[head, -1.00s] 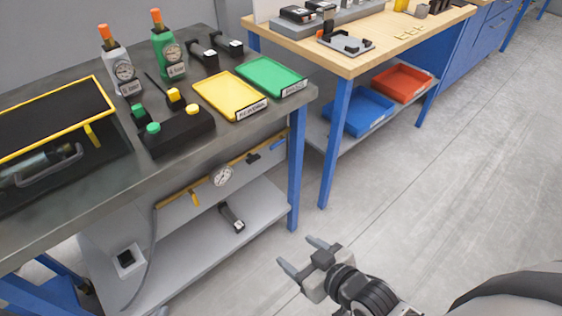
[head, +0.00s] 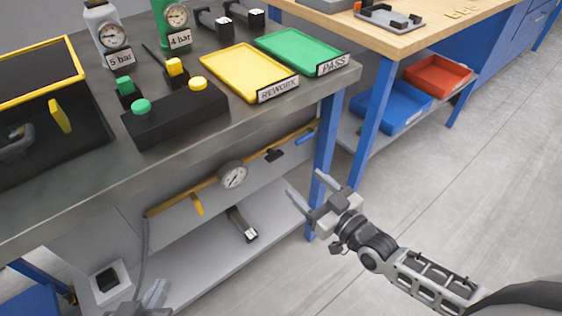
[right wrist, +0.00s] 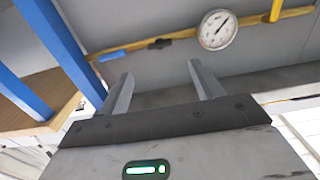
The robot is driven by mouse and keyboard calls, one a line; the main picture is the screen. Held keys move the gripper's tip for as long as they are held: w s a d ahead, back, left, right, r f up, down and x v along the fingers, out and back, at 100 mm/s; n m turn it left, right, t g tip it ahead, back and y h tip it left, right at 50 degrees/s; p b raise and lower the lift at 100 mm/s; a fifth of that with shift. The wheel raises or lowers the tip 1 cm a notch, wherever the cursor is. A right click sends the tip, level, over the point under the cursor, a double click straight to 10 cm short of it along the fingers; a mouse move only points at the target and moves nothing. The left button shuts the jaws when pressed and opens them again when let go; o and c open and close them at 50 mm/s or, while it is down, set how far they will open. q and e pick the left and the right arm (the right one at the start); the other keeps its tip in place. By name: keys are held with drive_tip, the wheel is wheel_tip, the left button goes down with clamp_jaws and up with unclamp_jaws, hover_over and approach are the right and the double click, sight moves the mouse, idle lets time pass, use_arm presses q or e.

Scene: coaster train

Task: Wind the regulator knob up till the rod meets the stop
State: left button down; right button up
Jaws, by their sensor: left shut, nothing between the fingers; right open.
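A yellow pipe (head: 212,183) runs under the front edge of the workbench. It carries a round white gauge (head: 234,176), a yellow lever (head: 197,204), a black knob-like fitting (head: 273,155) and a blue handle (head: 304,137). The black fitting, which looks like the regulator knob, also shows in the right wrist view (right wrist: 160,44). My right gripper (head: 305,184) is open and empty, in front of the pipe's right part and apart from it. My left gripper (head: 155,297) is shut at the bottom edge, partly cut off. I cannot make out the rod or stop.
A dark cylinder with a pale end (head: 242,225) lies on the lower shelf (head: 200,260). A blue table leg (head: 326,150) stands close behind my right gripper. Yellow (head: 235,68) and green (head: 297,48) trays and a black button box (head: 178,115) are on the bench. Floor is free at right.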

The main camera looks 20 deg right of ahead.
sight(277, 158)
drive_tip(key=b+x, duration=0.1)
drive_tip(key=x, duration=0.9)
drive_tip(key=shift+f, duration=0.1)
drive_tip(key=c, duration=1)
